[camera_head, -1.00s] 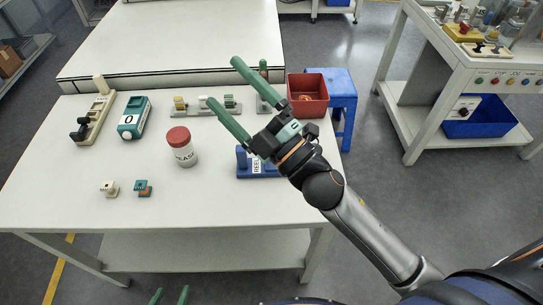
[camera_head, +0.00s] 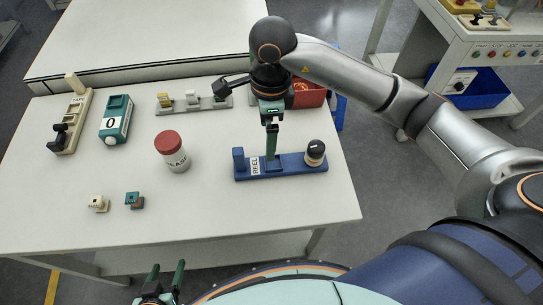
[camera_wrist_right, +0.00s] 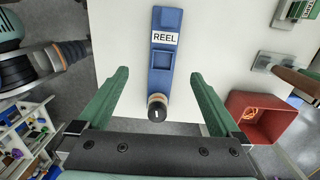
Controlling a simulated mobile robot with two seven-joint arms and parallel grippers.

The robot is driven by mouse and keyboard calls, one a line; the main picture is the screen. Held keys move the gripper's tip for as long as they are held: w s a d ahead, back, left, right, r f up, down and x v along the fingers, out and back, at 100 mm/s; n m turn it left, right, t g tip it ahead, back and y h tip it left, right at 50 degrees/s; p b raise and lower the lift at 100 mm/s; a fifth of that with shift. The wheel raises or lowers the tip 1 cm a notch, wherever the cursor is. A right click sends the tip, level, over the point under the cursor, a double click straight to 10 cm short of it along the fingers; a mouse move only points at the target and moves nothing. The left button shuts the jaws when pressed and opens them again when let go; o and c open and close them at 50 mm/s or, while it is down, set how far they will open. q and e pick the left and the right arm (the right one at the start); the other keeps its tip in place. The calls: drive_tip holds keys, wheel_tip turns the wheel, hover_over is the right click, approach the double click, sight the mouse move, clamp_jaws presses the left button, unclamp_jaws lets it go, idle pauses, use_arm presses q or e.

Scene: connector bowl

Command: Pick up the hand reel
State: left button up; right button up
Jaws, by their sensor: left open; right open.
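The hand reel (camera_head: 292,164) is the long blue piece with a white REEL label, lying on the white table. It has a raised block at its left end and a beige, black-topped knob at its right end. My right gripper (camera_head: 271,155) points down over its middle, open and empty. In the right wrist view the reel (camera_wrist_right: 158,85) runs between the two spread green fingers (camera_wrist_right: 159,76), apart from both. Whether the fingertips are above or beside it is hard to tell. My left gripper (camera_head: 165,270) is open and empty at the bottom, before the table.
A white jar with a red lid (camera_head: 173,152) stands left of the reel. Small beige (camera_head: 98,204) and teal (camera_head: 134,200) pieces lie nearer the front. A grey rack (camera_head: 193,104) and a red bin (camera_head: 307,95) are behind. The table in front of the reel is clear.

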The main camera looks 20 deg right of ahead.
hover_over(272, 164)
drive_tip(key=shift+h, duration=0.3)
wheel_tip(272, 164, down, 7)
drive_tip(key=shift+r+p, duration=0.15)
drive_tip(key=shift+p, duration=0.15)
drive_tip(key=shift+f+p, duration=0.4)
drive_tip(key=shift+f, duration=2.4)
drive_tip(key=shift+r, duration=0.1)
clamp_jaws()
